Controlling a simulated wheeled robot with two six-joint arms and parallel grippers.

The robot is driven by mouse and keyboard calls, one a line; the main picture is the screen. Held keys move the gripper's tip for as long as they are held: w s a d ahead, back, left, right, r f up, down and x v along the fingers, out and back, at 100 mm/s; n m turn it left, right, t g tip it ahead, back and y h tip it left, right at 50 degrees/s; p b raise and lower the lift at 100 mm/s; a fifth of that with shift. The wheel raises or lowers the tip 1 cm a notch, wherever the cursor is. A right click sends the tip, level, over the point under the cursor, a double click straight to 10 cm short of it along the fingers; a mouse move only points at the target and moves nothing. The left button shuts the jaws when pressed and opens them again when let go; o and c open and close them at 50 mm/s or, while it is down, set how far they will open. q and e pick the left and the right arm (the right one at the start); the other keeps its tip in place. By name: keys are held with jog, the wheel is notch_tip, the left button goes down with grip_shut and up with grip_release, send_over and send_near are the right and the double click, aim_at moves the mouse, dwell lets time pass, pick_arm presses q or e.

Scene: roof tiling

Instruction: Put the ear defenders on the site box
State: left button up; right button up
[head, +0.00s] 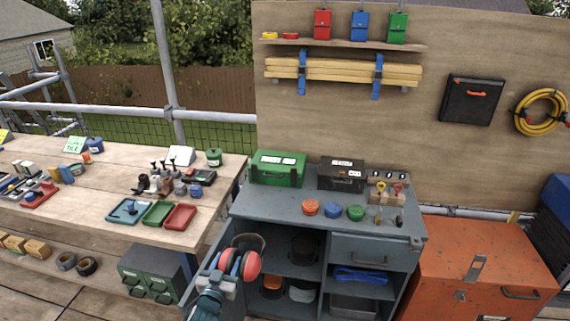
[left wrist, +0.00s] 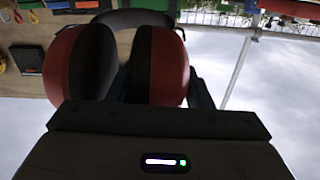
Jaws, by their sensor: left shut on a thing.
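The ear defenders (head: 251,265), with red cups, dark cushions and a black headband, are held in front of the grey cabinet's open left side. My left gripper (head: 229,272) is shut on them. In the left wrist view the ear defenders (left wrist: 160,65) fill the space just beyond the gripper, one cup on each side and the band behind. The fingertips are mostly hidden behind the cups. The site box appears to be the large orange chest (head: 450,262) at the right, lid closed, well apart from the gripper. My right gripper is not in view.
The grey cabinet (head: 290,205) stands between the ear defenders and the orange chest. Its top holds a green case (head: 278,168), a dark toolbox (head: 342,174) and several lidded pots. A wooden bench (head: 100,222) with trays stands left. The chest's top looks clear.

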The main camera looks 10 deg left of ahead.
pick_arm(q)
jog(key=shift+s+d, duration=0.15)
jog(key=shift+s, duration=0.05)
jog(key=s+d+r+b, duration=0.1)
jog(key=s+r+b, duration=0.1)
jog(key=s, duration=0.4)
jog(key=s+d+r+b, duration=0.2)
jog(key=s+r, duration=0.2)
jog(key=s, duration=0.3)
jog(key=s+d+r+y+b, duration=0.1)
jog(key=s+d+r+b, duration=0.1)
jog(key=s, duration=0.4)
jog(key=shift+s+d+r+b, duration=0.2)
jog(key=shift+r+b, duration=0.1)
jog(key=shift+r, duration=0.5)
jog(key=shift+w+d, duration=0.1)
